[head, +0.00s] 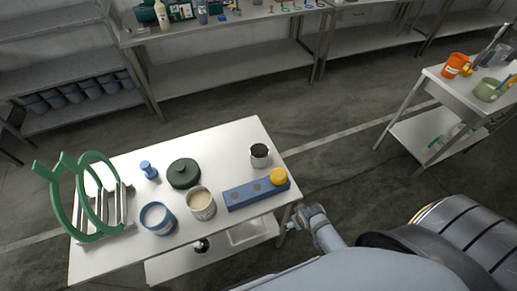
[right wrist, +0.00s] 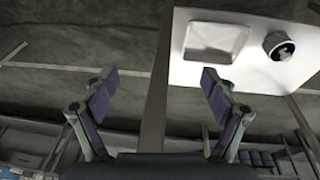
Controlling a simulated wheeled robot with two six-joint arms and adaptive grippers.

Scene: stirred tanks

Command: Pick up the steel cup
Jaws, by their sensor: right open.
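The steel cup (head: 260,157) looks like the small silvery vessel with a dark top, upright near the far right corner of the white table (head: 228,140). My right gripper is open and empty in the right wrist view (right wrist: 160,85), its two fingers well apart. In the head view my right arm ends beyond the table's right edge, nearer me than the cup and apart from it; its fingers are hard to make out there. The cup cannot be made out in the right wrist view. My left gripper is not in view.
A blue block (head: 245,194) with a yellow knob (head: 279,176) lies in front of the cup. A dark green lidded pot (head: 184,173), a cream-filled tub (head: 201,203), a blue-rimmed tub (head: 158,218) and a green ring stand (head: 98,195) stand further left.

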